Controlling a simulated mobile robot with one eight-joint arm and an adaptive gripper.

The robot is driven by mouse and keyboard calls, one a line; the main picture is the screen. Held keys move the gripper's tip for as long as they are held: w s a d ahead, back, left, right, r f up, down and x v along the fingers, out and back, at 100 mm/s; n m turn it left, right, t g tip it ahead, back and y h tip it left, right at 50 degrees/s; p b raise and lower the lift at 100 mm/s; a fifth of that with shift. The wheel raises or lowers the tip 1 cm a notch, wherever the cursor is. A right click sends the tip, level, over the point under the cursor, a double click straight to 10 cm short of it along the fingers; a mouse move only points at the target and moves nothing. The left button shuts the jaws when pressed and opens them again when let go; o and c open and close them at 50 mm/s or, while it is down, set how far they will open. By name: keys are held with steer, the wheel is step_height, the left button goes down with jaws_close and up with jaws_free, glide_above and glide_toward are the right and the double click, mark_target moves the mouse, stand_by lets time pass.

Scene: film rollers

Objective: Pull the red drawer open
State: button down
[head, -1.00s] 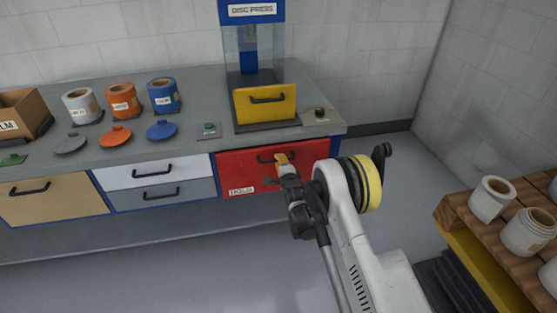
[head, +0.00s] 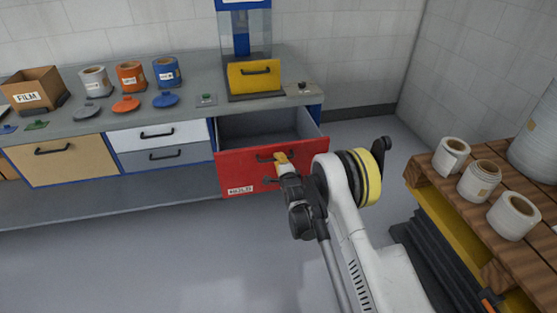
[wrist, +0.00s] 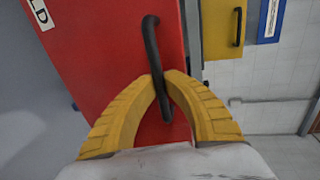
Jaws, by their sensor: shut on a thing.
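The red drawer (head: 233,170) under the right end of the workbench stands pulled out, and its grey inside shows from above in the head view. Its front carries a white label at the lower left and a black bar handle (wrist: 152,50). My gripper (head: 281,158) is at the drawer front in the head view. In the wrist view the yellow fingers of my gripper (wrist: 162,88) are closed around the black handle, with the red front (wrist: 100,75) right behind them. My gripper hides part of the handle in the head view.
A yellow-fronted disc press (head: 254,75) stands on the bench above the drawer. White and grey drawers (head: 160,145) are to the left. A wooden pallet (head: 440,183) with white rolls stands at the right. The floor before the bench is clear at left.

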stand_by(0.3)
steer(key=c, duration=1.5)
jaws_free()
steer(key=shift+o, duration=0.2)
steer(key=v, duration=0.7)
steer(key=shift+s, duration=0.2)
steer(key=shift+d, duration=0.15)
